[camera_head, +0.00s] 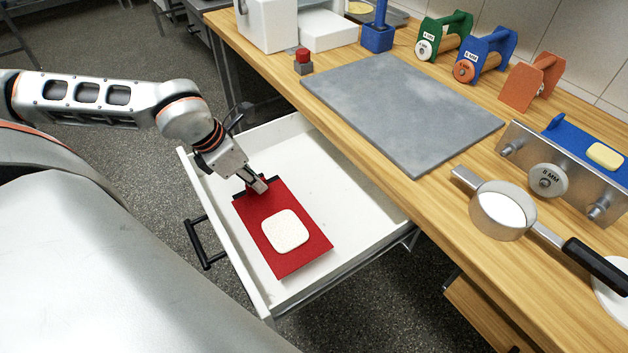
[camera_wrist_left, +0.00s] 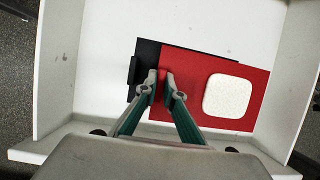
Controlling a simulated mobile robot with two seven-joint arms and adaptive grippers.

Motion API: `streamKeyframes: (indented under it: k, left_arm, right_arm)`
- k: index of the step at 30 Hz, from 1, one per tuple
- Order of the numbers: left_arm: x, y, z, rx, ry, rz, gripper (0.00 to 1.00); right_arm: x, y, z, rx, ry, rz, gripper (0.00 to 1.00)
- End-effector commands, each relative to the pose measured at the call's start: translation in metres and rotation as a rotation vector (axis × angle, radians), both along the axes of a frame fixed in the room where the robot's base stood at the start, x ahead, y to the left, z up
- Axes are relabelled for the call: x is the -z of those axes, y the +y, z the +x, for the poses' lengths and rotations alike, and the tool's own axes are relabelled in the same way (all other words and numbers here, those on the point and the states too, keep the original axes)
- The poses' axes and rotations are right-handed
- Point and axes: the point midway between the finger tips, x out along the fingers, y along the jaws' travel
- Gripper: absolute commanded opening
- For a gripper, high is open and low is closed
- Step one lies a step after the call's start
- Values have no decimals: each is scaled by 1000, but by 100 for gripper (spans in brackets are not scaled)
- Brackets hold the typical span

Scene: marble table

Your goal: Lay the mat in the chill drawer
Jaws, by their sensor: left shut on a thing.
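The red mat (camera_head: 298,257) is over the white floor of the open chill drawer (camera_head: 360,196), with a pale rounded square slab (camera_head: 286,231) lying on it. My left gripper (camera_head: 259,185) is shut on the mat's far-left edge. In the left wrist view the fingertips (camera_wrist_left: 160,76) pinch the left edge of the mat (camera_wrist_left: 185,85), and the slab (camera_wrist_left: 227,95) lies to the right. I cannot tell whether the mat touches the drawer floor. My right gripper is not in view.
The wooden worktop (camera_head: 430,200) borders the drawer on the right and carries a grey slab (camera_head: 400,110), a metal strainer-like tool (camera_head: 500,210) and coloured roller stands (camera_head: 487,55). The drawer's black handle (camera_head: 203,245) is at its front. Bare drawer floor lies right of the mat.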

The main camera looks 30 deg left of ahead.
Motion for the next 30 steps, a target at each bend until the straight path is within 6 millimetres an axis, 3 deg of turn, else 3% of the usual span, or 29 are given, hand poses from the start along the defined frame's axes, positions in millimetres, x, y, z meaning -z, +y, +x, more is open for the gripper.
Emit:
streamKeyframes:
  k: [5, 21, 30]
  left_arm:
    - [-1, -14, 25, 3, -8, -7, 0]
    - [0, -64, 135, 2, -4, -3, 0]
    - [0, -73, 156, 0, -2, -2, 0]
  right_arm:
    - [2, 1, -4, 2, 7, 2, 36]
    - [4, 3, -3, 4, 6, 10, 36]
    - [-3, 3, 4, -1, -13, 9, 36]
